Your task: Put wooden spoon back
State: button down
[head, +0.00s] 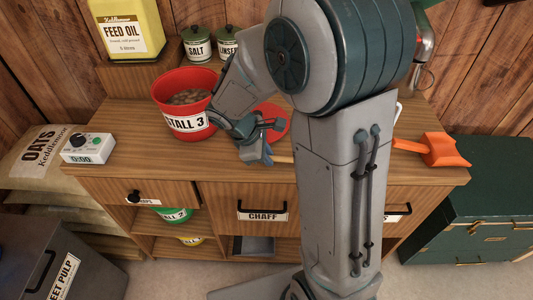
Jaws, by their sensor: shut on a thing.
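My gripper (262,157) is low over the front part of the wooden counter, just right of the red bucket. It is shut on a pale wooden piece (283,158), which looks like the wooden spoon. Only a short length shows at the right of the fingers; the rest is hidden by the gripper and my arm. A red round thing (272,115), flat like a lid or dish, lies on the counter behind the gripper, partly covered by it. I cannot tell whether the spoon touches the counter.
The red STALL 3 bucket (168,103) holds brown pellets. A white timer box (88,148) stands at the counter's left end, an orange scoop (440,149) at its right. Green SALT tin (197,47) and yellow FEED OIL can (127,28) stand behind. The counter's left front (145,155) is clear.

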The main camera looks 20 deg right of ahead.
jog(key=c, duration=1.3)
grip_release()
jog(key=p+v, duration=0.1)
jog(key=v, duration=1.2)
jog(key=shift+r, duration=0.4)
jog(key=shift+a, duration=0.1)
notch_tip(320, 180, up, 8)
jog(key=p, duration=0.7)
